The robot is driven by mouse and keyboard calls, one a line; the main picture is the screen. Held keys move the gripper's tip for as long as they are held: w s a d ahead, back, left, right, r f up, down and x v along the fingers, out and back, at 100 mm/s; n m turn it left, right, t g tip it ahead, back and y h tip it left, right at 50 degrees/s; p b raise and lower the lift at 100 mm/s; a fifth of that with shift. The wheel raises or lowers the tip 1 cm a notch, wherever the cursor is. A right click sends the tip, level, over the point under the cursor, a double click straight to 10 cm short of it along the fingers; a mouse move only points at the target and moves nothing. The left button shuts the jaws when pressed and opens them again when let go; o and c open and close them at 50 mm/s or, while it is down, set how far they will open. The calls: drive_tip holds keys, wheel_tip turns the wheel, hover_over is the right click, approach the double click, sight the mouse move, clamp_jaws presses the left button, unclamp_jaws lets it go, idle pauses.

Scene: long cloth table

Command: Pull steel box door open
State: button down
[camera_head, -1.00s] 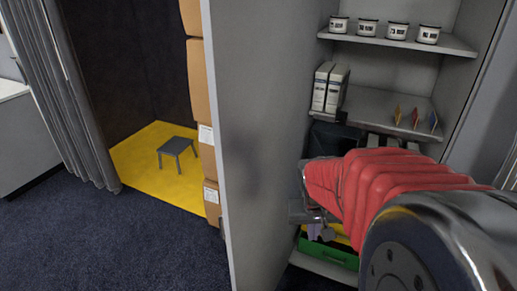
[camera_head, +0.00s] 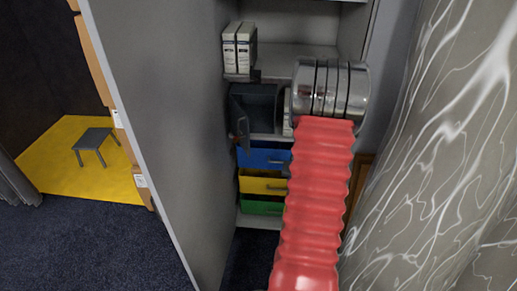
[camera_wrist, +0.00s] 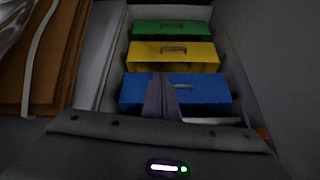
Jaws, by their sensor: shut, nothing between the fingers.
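A grey steel cabinet stands in front of me, its shelves and drawers exposed. A tall grey panel (camera_head: 165,110) is at its left in the head view; I cannot tell whether it is a swung-open door or a side wall.
Blue (camera_head: 262,158), yellow (camera_head: 258,184) and green (camera_head: 258,207) drawers are stacked below the dark box. White binders (camera_head: 240,47) stand on a shelf above. A marbled grey surface (camera_head: 430,170) fills the right side. Carpet (camera_head: 80,245) at lower left is clear.

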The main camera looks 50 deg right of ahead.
drive_tip(key=w+d+f+m+t, duration=0.4)
drive_tip(key=d+f+t, duration=0.2)
drive_tip(key=w+a+r+m+t+y, duration=0.1)
drive_tip(key=w+a+r+t, duration=0.1)
drive_tip(key=r+t, duration=0.2)
drive_tip(key=w+a+r+m+t+y, duration=0.2)
drive_tip(key=r+t, duration=0.2)
drive_tip(key=r, duration=0.2)
drive_tip(key=shift+w+a, duration=0.3)
drive_tip(key=shift+w, duration=0.1)
drive_tip(key=shift+w, duration=0.15)
drive_tip(key=w+a, duration=0.3)
drive_tip(key=w, duration=0.8)
